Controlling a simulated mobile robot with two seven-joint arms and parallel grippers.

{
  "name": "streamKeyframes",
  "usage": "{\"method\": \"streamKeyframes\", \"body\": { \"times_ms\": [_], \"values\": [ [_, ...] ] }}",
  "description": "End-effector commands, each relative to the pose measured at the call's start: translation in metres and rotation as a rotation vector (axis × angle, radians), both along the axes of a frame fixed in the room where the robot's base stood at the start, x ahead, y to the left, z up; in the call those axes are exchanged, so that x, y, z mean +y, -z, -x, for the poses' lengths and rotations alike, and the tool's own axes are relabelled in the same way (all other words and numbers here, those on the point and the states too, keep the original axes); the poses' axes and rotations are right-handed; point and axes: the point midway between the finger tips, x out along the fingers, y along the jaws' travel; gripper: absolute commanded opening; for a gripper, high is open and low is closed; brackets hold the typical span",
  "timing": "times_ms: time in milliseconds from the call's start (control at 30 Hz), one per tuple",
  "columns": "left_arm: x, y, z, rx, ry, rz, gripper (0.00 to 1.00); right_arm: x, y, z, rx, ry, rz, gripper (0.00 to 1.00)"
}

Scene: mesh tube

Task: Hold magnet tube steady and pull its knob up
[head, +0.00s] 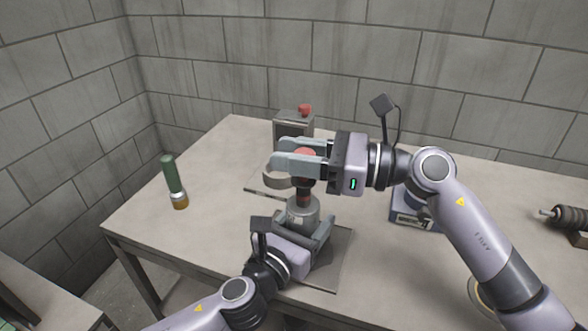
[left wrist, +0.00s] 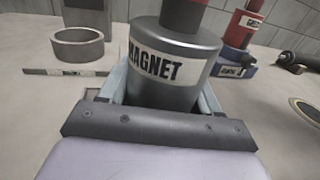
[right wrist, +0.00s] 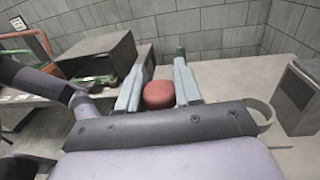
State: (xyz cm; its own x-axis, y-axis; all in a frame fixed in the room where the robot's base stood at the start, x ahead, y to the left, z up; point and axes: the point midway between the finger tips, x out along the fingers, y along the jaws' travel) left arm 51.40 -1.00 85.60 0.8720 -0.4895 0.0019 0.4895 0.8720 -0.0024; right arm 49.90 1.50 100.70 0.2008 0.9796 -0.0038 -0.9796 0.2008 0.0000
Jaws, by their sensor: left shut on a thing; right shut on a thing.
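The grey magnet tube (head: 303,212) stands upright on a square plate near the table's front edge. In the left wrist view its MAGNET label (left wrist: 155,66) faces me. My left gripper (head: 299,228) is shut around the tube's body, one finger on each side. A dark red stem (head: 304,192) rises from the tube's top to a round red knob (head: 305,153). My right gripper (head: 290,152) comes in level from the right and is shut on the knob. In the right wrist view the red knob (right wrist: 158,95) sits between the two fingers, which partly hide it in the head view.
A grey ring (head: 276,177) lies close behind the tube. A grey box (head: 293,130) with a red top piece stands at the back. A blue-based device (head: 412,216) is right of the tube. The front left tabletop is clear.

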Motion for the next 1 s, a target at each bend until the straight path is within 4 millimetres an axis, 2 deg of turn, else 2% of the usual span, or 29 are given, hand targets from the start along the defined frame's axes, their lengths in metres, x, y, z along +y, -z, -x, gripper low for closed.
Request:
{"method": "streamKeyframes", "body": {
  "times_ms": [267, 300, 367, 767, 867, 1000],
  "values": [
    [0.001, 0.004, 0.000, 0.003, -0.002, -0.009, 0.22, -0.001, -0.006, -0.001, -0.004, 0.003, -0.008, 0.00],
    [0.001, 0.004, 0.000, 0.004, -0.002, -0.009, 0.22, -0.001, -0.007, -0.001, -0.004, 0.003, -0.009, 0.41],
    [0.001, 0.004, 0.000, 0.005, -0.003, -0.009, 0.22, -0.001, -0.007, -0.001, -0.005, 0.003, -0.010, 0.60],
    [0.001, 0.004, 0.000, 0.005, -0.003, -0.007, 0.22, -0.006, -0.004, 0.000, -0.001, 0.003, -0.005, 0.61],
    [0.001, 0.004, 0.000, 0.005, -0.003, -0.006, 0.22, -0.018, -0.003, 0.003, -0.001, 0.004, -0.004, 0.61],
    [0.001, 0.004, 0.000, 0.005, -0.003, -0.006, 0.22, -0.045, -0.003, 0.008, -0.001, 0.005, -0.003, 0.61]
  ]
}}
